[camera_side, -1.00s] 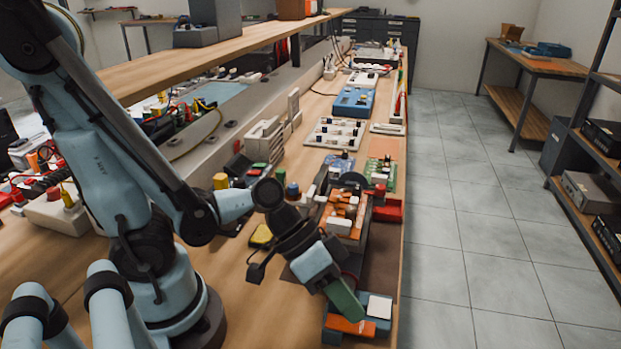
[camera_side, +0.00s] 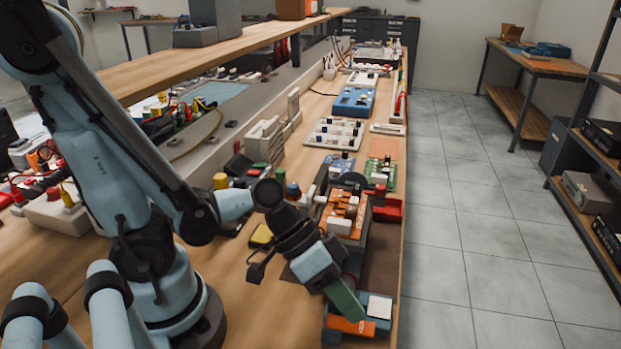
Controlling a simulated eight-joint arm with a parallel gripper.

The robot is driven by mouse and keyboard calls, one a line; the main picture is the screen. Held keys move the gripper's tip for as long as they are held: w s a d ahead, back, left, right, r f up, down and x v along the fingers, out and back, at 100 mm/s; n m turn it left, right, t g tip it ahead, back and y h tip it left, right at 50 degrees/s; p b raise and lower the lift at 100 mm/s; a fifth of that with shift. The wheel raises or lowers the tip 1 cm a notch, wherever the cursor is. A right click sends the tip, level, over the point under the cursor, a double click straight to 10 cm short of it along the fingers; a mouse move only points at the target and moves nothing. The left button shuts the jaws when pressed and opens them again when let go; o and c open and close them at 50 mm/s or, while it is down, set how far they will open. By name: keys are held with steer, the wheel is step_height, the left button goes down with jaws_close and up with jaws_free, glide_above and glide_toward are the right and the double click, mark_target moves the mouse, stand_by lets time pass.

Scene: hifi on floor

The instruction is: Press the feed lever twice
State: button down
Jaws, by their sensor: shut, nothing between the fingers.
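My gripper (camera_side: 356,313) points down and to the right near the front end of the bench. Its green fingers are shut with nothing between them. The fingertips are over or beside a blue device (camera_side: 330,337) with an orange bar (camera_side: 352,326) and a white square pad (camera_side: 379,306). The orange bar may be the feed lever, but I cannot tell for sure. I cannot tell whether the fingertips touch it. The fingers hide part of the device.
Behind my gripper stands an orange board with white blocks (camera_side: 343,213), with a red block (camera_side: 390,208) beside it. A yellow block (camera_side: 261,236) lies left of my wrist. Green boards (camera_side: 381,172) and a blue box (camera_side: 354,101) stand farther back. The bench's right edge is close.

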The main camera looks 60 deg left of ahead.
mark_target(345, 320)
steer(key=shift+f, duration=0.1)
steer(key=shift+f, duration=0.35)
stand_by(0.5)
steer(key=shift+r, duration=0.45)
steer(key=shift+r, duration=2.5)
